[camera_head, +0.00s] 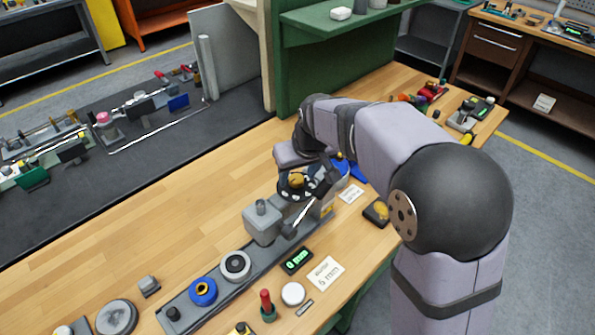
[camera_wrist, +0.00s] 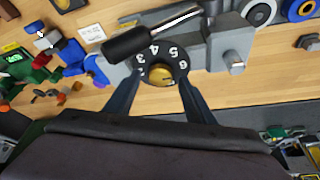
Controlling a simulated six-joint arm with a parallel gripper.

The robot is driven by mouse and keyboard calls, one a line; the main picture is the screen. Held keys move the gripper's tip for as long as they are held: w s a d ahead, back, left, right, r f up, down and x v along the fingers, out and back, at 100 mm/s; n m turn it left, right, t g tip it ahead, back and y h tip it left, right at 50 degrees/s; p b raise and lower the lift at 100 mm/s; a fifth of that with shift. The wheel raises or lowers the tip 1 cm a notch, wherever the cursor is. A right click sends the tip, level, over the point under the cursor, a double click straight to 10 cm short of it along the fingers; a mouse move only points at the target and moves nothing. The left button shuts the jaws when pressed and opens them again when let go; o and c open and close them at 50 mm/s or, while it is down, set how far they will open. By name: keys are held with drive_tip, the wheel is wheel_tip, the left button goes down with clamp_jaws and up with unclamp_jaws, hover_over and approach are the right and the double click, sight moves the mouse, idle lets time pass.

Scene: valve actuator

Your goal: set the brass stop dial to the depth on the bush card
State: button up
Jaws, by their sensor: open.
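The stop dial has a black numbered ring with a brass centre (camera_wrist: 160,76); it faces the wrist camera with 3, 4, 5 and 6 readable around its upper side. In the head view the dial (camera_head: 297,181) is partly covered by my arm. My gripper (camera_wrist: 158,80) is open, one finger on each side of the brass centre; I cannot tell if they touch it. A white bush card (camera_head: 325,273) lies on the bench; its writing is too small to read surely. A small black display (camera_head: 297,261) beside it has green digits, seemingly 0 mm.
A lever with a black grip (camera_wrist: 137,39) crosses just above the dial. A grey block (camera_head: 262,222) with a post stands beside it on the rail, with blue (camera_head: 203,291) and white (camera_head: 235,266) rings farther along. Bare bench (camera_head: 150,215) lies to the left.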

drive_tip(key=shift+w+f, duration=0.1)
drive_tip(key=shift+f, duration=0.25)
drive_tip(key=shift+c, duration=0.3)
drive_tip(key=c, duration=1)
drive_tip(key=shift+n, duration=0.4)
drive_tip(key=n+b, duration=0.1)
drive_tip(key=n, duration=0.1)
drive_tip(key=n+y+b, duration=0.1)
drive_tip(key=n, duration=0.1)
drive_tip(key=shift+w+d+f+g+y, duration=0.1)
drive_tip(key=shift+w+d+g+y, duration=0.1)
drive_tip(key=shift+g+y, duration=0.15)
drive_tip(key=shift+n+g+y+b, duration=0.35)
drive_tip(key=shift+n+g+b, duration=0.4)
drive_tip(key=shift+n, duration=1.25)
